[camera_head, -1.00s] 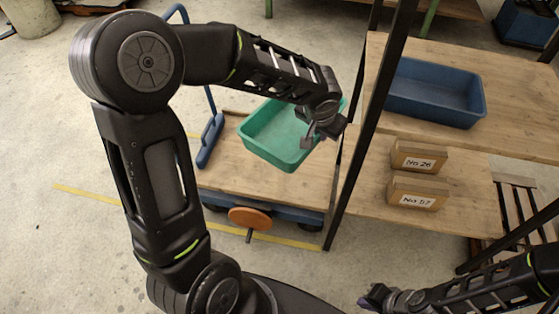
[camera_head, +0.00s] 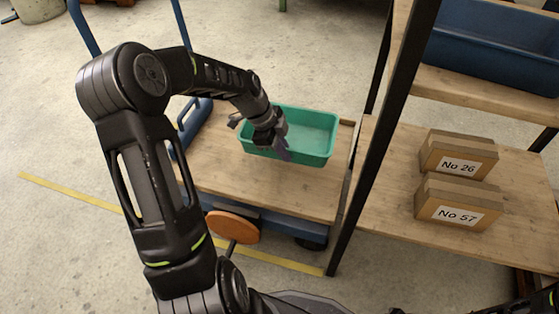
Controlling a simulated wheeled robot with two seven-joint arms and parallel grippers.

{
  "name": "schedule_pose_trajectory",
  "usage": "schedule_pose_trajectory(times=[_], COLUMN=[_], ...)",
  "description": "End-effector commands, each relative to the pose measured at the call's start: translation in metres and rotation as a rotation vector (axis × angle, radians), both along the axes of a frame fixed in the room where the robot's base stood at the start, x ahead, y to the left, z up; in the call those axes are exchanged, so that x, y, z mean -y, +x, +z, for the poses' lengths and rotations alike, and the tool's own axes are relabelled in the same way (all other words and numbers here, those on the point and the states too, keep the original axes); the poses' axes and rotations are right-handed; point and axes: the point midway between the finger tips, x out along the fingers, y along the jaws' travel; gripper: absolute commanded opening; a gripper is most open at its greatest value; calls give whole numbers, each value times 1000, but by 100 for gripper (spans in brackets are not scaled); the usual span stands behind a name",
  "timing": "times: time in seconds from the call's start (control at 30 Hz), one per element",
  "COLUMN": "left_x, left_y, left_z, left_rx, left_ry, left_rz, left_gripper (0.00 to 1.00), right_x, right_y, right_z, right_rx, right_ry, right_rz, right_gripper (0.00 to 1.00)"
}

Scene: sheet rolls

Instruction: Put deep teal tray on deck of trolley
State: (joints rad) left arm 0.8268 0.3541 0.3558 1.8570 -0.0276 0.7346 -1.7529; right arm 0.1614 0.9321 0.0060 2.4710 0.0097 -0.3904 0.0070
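The deep teal tray (camera_head: 315,150) is in the head view on the wooden deck (camera_head: 230,178) of the trolley, toward its back right. It looks upright and empty, and no gap under it is visible. My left gripper (camera_head: 261,138) is at the tray's left part and hides some of its near wall and inside. Its fingers look spread apart, with nothing visibly clamped between them. Whether they touch the tray cannot be told. Of my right gripper only a dark tip (camera_head: 396,311) seems to show at the bottom edge.
A wooden rack with dark posts (camera_head: 385,140) stands right of the trolley. It bears a blue bin (camera_head: 490,50) above and boxes No 26 (camera_head: 458,152) and No 57 (camera_head: 458,204) below.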

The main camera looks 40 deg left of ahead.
Motion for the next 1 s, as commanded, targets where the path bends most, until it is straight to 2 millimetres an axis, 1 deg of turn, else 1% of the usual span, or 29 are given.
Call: schedule_pose_trajectory(times=[0.03,0.43,0.53,0.7,0.77,0.83,1.0], left_x=[-3,-5,-5,-4,-4,-4,-5], left_y=[1,0,0,0,0,0,0], left_z=[-7,-8,-19,-48,-54,-58,-57], left_rx=[2,2,1,0,0,1,1], left_ry=[1,2,1,0,0,1,2], left_rz=[-16,-35,-34,-34,-35,-34,-34], left_gripper=[0,0,0,0,0,0,0], right_x=[0,0,0,0,0,0,0], right_y=[1,1,1,3,4,5,5], right_z=[-8,-8,-13,-28,-31,-31,-30], right_rx=[2,2,3,9,11,12,13], right_ry=[0,0,-1,-3,-3,-3,-2], right_rz=[-2,-2,-2,-4,-5,-7,-6], right_gripper=[0,0,0,0,0,0,0])
